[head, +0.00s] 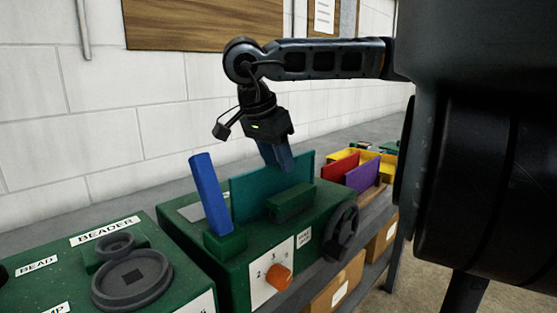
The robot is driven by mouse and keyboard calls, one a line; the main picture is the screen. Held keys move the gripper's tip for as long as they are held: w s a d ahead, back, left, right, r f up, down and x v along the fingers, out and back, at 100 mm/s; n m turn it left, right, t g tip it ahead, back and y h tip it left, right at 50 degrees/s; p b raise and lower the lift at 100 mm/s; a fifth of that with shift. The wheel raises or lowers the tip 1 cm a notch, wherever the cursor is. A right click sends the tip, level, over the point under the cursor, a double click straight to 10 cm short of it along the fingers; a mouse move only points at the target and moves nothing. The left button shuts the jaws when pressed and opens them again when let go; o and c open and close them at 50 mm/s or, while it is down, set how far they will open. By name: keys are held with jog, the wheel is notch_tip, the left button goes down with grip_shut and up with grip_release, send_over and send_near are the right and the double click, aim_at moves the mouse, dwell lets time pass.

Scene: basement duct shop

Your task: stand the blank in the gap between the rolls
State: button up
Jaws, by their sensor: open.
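A teal sheet, which looks like the blank (250,192), stands upright on edge on top of the green machine (185,236) in the middle of the head view. A low green block (290,204) lies along its near face and hides part of its lower edge. I cannot make out the rolls or the gap clearly. My gripper (278,158) points down at the sheet's top edge, right of its middle, with its blue fingers open. I cannot tell whether the fingers straddle the sheet or touch it.
A tall blue bar (209,193) leans up from the machine's left side. An orange knob (278,278) and black handwheel (341,230) are on its front. Red (340,168) and purple (363,178) sheets stand at right. The beader (130,265) is at left.

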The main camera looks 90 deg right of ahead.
jog(key=p+v, duration=0.4)
jog(key=v, duration=0.6)
jog(key=shift+r, duration=0.35)
